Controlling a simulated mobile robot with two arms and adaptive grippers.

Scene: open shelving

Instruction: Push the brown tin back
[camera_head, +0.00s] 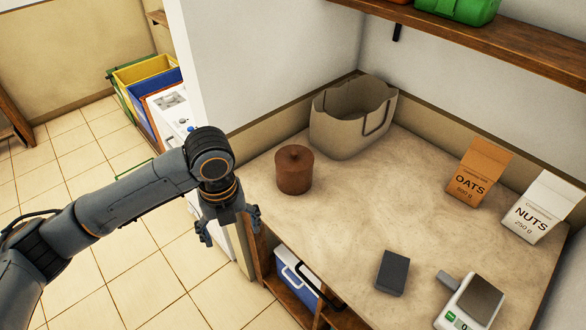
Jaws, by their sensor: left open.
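The brown tin (294,174) is a round, lidded can with a small knob on top. It stands upright on the counter (350,215), toward its left side, in front of a beige bag. My left gripper (231,238) points down with its fingers spread apart and nothing between them. It is to the left of the tin and nearer to me, by the counter's left edge, and a gap shows between gripper and tin. My right gripper is not in view.
The beige bag (345,125) stands behind the tin near the back corner. An oats box (478,172) and a nuts box (541,207) stand at the right. A dark grey block (392,272) and a scale (470,303) are at the front. The counter's middle is clear.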

